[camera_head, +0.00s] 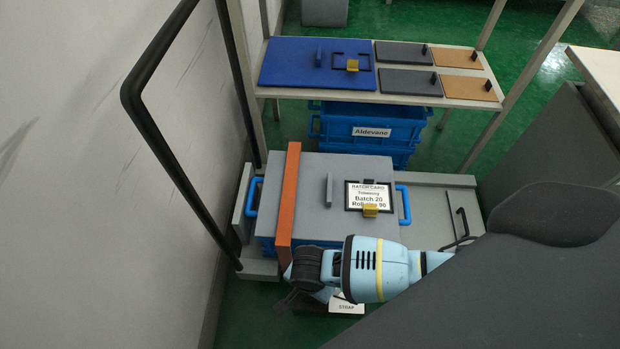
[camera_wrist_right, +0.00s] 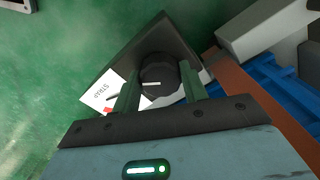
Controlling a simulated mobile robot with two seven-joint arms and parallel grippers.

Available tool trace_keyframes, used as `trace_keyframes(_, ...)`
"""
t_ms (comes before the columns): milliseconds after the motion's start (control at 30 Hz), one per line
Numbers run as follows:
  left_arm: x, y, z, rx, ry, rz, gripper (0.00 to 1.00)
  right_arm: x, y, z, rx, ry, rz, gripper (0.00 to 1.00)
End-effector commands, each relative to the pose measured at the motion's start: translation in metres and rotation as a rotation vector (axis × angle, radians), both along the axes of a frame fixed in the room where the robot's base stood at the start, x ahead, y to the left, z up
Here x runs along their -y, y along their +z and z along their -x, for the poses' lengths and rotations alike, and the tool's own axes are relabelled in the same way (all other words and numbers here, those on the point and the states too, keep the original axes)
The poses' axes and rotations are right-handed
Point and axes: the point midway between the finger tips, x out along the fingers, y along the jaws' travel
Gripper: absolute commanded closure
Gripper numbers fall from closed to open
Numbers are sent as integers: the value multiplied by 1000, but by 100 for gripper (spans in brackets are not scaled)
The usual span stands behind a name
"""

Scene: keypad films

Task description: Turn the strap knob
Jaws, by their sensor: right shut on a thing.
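The strap knob (camera_wrist_right: 158,75) is a round black knob with a white line on its face, on a dark block (camera_wrist_right: 150,42). In the right wrist view the white line lies nearly level. A white label (camera_wrist_right: 101,92) reading STRAP, with a red mark, lies beside the knob; it also shows in the head view (camera_head: 346,305). My right gripper (camera_wrist_right: 160,88) has its fingers on both sides of the knob and is shut on it. In the head view my right gripper (camera_head: 294,296) is low at the front of the crate, and my arm hides the knob. My left gripper is not in view.
An orange strap (camera_head: 288,200) crosses the grey crate lid (camera_head: 318,225), which carries a batch card (camera_head: 367,194). A black rail (camera_head: 180,175) stands at the left by the wall. A shelf (camera_head: 425,97) with panels stands behind, above blue crates (camera_head: 372,115).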

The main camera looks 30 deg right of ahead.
Motion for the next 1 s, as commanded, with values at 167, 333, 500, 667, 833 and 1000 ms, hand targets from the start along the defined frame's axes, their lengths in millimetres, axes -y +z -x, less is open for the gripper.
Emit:
trace_keyframes(167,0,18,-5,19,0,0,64,-2,4,1,-1,48,-3,80)
trace_keyframes(333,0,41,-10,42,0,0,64,-2,5,2,-3,134,-3,80)
trace_keyframes(500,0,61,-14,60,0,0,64,-2,4,2,-4,245,-3,80)
trace_keyframes(667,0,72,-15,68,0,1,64,-1,3,2,-3,362,-3,80)
trace_keyframes(833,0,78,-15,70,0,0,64,-1,1,2,-4,512,-2,80)
trace_keyframes(1000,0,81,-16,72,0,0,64,-1,0,3,-5,674,-3,80)
